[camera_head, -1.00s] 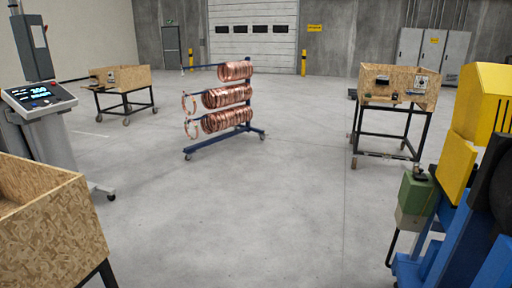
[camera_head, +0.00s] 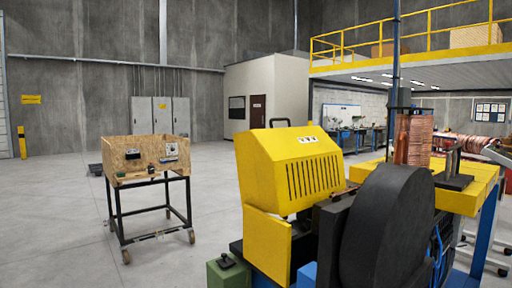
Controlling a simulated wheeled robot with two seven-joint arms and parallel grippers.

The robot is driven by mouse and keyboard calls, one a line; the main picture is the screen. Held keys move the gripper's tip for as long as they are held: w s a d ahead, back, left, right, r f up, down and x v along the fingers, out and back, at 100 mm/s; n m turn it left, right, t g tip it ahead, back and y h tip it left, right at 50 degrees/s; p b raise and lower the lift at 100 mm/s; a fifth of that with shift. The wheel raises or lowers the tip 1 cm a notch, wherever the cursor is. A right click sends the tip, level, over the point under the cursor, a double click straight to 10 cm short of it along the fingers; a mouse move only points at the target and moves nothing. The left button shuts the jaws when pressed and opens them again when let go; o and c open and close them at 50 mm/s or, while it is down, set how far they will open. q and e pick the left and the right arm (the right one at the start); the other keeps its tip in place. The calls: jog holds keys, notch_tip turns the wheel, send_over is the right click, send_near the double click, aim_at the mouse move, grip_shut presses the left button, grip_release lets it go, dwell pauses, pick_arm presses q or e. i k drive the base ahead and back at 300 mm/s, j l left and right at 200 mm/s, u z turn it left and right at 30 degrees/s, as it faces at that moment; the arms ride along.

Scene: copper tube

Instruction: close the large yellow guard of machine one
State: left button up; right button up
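A blue machine with yellow covers stands at the right front in the head view. Its large yellow guard (camera_head: 292,165) is a box-like hood with a row of dark slots, a black handle on top and a small white label. I cannot tell for sure whether the guard is open or shut. A lower yellow panel (camera_head: 267,243) sits beneath it. A big black disc (camera_head: 387,232) stands in front of the machine's right part and hides some of it. Neither of my grippers shows in this view.
A wooden-box cart (camera_head: 148,158) on wheels stands left of the machine. A green box with a knob (camera_head: 229,272) juts out at the machine's lower left. A flat yellow cover (camera_head: 463,187) extends right. Open concrete floor (camera_head: 60,220) lies at the left.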

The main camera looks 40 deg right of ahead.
aim_at(283, 172)
jog(key=i+z, duration=0.45)
jog(key=i+j+z, duration=0.2)
jog(key=i+z, duration=0.25)
jog(key=i, duration=0.15)
